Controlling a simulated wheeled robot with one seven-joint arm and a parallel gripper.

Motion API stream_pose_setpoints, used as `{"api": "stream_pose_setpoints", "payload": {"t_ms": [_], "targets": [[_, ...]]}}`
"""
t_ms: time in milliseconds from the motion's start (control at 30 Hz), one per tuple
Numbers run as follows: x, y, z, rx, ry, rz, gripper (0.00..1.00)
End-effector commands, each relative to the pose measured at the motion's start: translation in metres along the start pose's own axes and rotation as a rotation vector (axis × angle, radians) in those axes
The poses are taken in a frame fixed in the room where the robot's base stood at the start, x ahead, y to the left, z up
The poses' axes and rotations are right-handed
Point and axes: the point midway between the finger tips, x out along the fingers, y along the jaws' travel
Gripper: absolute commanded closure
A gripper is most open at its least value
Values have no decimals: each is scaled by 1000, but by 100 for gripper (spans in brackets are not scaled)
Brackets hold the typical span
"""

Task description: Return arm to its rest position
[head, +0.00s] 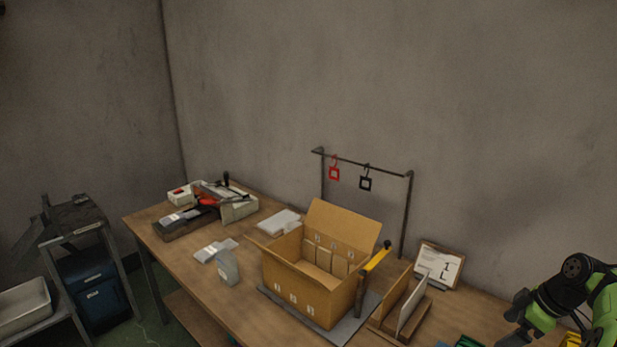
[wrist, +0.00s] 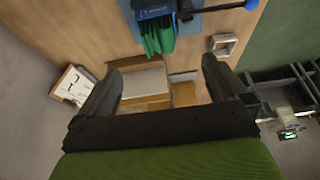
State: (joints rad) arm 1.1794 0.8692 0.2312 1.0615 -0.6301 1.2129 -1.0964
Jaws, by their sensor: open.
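My gripper (head: 513,322) is at the lower right in the head view, at the end of my green and black arm, above the right end of the workbench (head: 190,250). In the wrist view my gripper (wrist: 162,75) shows two dark fingers spread wide apart. Nothing is held between them. Beyond the fingers lies a wooden holder with a pale board (wrist: 143,85), apart from the fingers as far as I can tell.
An open cardboard box (head: 310,300) stands mid-bench, with a yellow-armed tool beside it. A hook rail (head: 345,158) rises behind. A clipboard (head: 440,265) leans near the wall. Green cloth (wrist: 155,38) hangs from a blue device (wrist: 150,10) in the wrist view.

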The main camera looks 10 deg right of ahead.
Motion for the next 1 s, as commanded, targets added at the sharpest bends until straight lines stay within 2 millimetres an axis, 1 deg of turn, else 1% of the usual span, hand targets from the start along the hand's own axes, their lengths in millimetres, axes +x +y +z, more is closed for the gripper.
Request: {"api": "stream_pose_setpoints", "payload": {"t_ms": [33,67,100,167,200,267,300,367,400,467,500,567,600,667,700,767,800,900,1000], "targets": [[-6,-7,-22,-3,-13,2,0],[-10,-13,-37,6,-24,4,0],[-16,-24,-60,19,-41,9,0],[-25,-46,-95,49,-68,19,0],[-30,-62,-115,73,-83,30,0],[-38,-88,-142,107,-103,49,0],[-44,-107,-157,131,-113,66,0],[-51,-136,-177,166,-124,91,0],[-56,-156,-187,191,-127,110,0],[-62,-187,-199,229,-128,139,0],[-66,-208,-204,252,-124,158,0],[-72,-238,-208,292,-114,187,0],[-75,-258,-209,318,-103,206,0],[-78,-287,-206,357,-83,231,0],[-80,-305,-201,385,-66,246,0],[-82,-331,-192,425,-38,264,0],[-82,-347,-184,454,-16,275,0],[-79,-378,-162,518,39,289,0],[-74,-396,-142,569,80,290,0]]}}
